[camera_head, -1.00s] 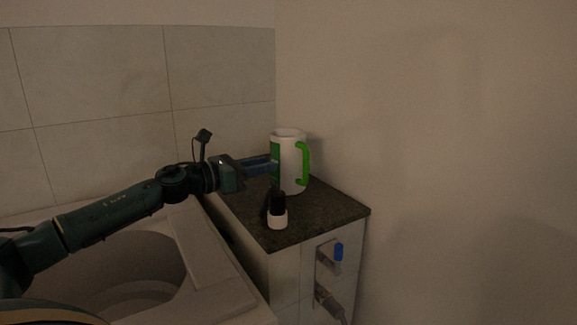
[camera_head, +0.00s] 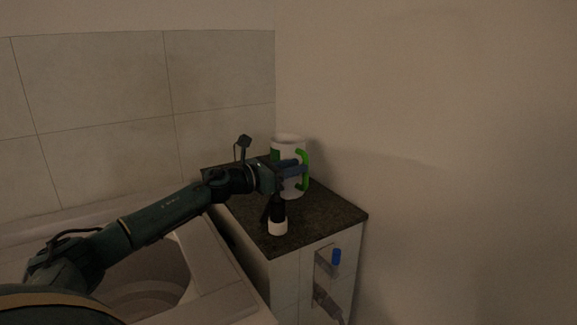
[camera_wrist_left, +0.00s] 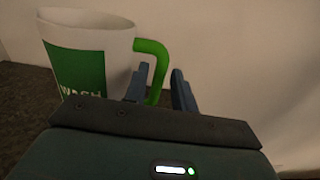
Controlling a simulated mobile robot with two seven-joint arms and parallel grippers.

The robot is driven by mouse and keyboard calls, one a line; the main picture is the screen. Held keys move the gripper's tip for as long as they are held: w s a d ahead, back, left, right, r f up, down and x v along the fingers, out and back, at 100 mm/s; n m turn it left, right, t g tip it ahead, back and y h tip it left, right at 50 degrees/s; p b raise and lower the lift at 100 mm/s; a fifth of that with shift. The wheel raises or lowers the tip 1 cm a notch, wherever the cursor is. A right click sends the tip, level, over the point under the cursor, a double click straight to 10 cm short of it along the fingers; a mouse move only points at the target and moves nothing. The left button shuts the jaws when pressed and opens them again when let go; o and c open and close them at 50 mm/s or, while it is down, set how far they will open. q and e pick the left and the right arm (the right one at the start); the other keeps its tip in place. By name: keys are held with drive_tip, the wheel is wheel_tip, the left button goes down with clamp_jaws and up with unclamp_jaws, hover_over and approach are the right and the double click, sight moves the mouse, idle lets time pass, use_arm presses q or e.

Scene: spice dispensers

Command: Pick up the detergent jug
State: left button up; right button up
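The detergent jug (camera_head: 289,144) is white with a green label and a green handle (camera_head: 304,170). It stands upright on the dark countertop (camera_head: 325,212). My left gripper (camera_head: 300,170) reaches in front of the jug at the handle's height. The left wrist view shows the jug (camera_wrist_left: 118,62) at the upper left. There the green handle (camera_wrist_left: 158,62) hangs between the two blue fingertips of my left gripper (camera_wrist_left: 160,88). The fingers are apart, with a gap to the right of the handle. My right gripper is in neither view.
A small bottle (camera_head: 278,226) with a white body and dark top stands near the counter's front edge, just below the left gripper. A bathtub (camera_head: 225,275) lies to the left. Walls close off the back and right. A blue-handled fixture (camera_head: 337,257) is on the cabinet front.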

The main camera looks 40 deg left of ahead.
use_arm(q)
drive_tip(key=p+x, duration=0.1)
drive_tip(key=x, duration=0.3)
drive_tip(key=shift+d+f, duration=0.1)
drive_tip(key=shift+d, duration=0.05)
drive_tip(key=shift+c, duration=0.5)
clamp_jaws()
idle(0.6)
